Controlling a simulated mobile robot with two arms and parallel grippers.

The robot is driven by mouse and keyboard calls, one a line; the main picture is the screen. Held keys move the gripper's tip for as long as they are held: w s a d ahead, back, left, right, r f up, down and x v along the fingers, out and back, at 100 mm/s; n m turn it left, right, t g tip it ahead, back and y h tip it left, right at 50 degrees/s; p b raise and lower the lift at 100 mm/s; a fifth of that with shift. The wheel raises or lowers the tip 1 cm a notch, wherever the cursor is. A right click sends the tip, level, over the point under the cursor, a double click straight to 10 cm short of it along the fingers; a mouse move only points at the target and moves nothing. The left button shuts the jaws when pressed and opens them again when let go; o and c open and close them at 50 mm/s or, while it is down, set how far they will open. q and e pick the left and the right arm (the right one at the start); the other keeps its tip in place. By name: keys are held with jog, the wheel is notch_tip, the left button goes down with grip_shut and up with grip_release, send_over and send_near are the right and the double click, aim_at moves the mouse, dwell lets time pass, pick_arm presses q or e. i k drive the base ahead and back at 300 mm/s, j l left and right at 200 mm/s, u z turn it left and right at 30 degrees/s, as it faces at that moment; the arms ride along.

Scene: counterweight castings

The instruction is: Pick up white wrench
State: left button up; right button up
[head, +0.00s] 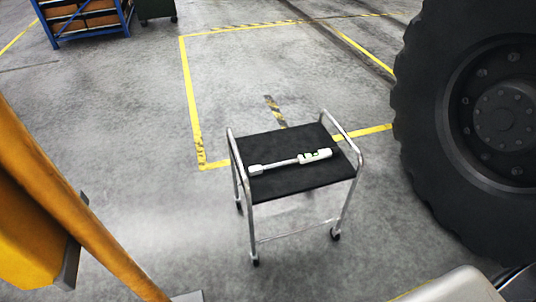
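The white wrench (290,162) lies flat on the black top (297,181) of a small wheeled cart in the head view. It runs from the cart's left side toward the right, with a thicker right end that carries small green and dark marks. Nothing touches it except the cart top. Neither of my grippers can be made out in the head view.
The cart has silver rails (233,160) on both sides and castors below. A large black tyre (430,130) stands to its right. A yellow-orange structure (60,215) fills the left edge. A blue rack (84,20) is far back left. The concrete floor around the cart is mostly clear.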

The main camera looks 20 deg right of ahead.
aim_at(316, 155)
jog(key=i+l+u, duration=0.15)
jog(key=l+u, duration=0.3)
jog(key=l, duration=0.85)
jog(key=l+u, duration=0.45)
jog(key=l, duration=1.6)
jog(key=k+l, duration=0.15)
jog(key=l, duration=1.4)
jog(key=k+u, duration=0.05)
